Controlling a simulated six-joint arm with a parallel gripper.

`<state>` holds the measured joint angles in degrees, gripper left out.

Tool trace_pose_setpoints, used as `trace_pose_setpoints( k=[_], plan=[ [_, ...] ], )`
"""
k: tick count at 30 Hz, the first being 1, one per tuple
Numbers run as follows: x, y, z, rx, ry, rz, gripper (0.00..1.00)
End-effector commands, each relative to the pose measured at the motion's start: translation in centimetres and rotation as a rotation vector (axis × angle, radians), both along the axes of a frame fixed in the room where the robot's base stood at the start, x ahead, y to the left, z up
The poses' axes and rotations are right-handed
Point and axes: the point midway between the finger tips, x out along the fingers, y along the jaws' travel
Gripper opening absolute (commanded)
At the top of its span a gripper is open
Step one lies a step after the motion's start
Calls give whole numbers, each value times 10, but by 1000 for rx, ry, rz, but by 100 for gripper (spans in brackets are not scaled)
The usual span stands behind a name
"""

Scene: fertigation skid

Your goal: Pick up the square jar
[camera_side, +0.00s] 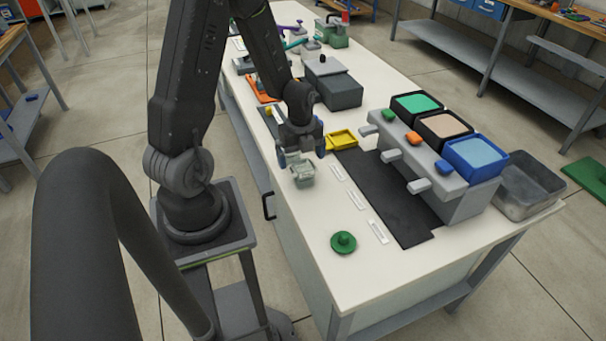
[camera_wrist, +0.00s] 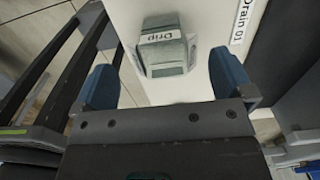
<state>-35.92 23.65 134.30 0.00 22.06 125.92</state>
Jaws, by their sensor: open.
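The square jar (camera_side: 302,173) is a pale grey-green, see-through jar standing on the white bench top near its left edge. In the wrist view the jar (camera_wrist: 166,58) has a white label reading "Drip" and lies between and beyond the blue fingertips. My gripper (camera_side: 302,152) is just behind the jar in the side view, with its blue fingers apart. In the wrist view my gripper (camera_wrist: 168,85) is open, one finger to each side, and nothing is clearly held. Whether a finger touches the jar I cannot tell.
A green round lid (camera_side: 343,242) with a knob lies on the bench (camera_side: 310,225). Right of the jar are white label strips, a dark mat (camera_side: 385,190), a yellow tray (camera_side: 342,139) and a grey dispenser (camera_side: 440,180) with coloured tanks. A grey box (camera_side: 333,85) stands behind.

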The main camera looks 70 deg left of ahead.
Motion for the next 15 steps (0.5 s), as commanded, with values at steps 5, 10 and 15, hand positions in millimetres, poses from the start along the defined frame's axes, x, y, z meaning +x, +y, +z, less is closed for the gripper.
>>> trace_pose_setpoints(
  k=[5,10,15],
  plan=[
    [2,-7,-24,-3,5,-2,99],
    [3,-7,-43,0,2,0,99],
    [3,-6,-49,2,-1,0,99]
  ],
)
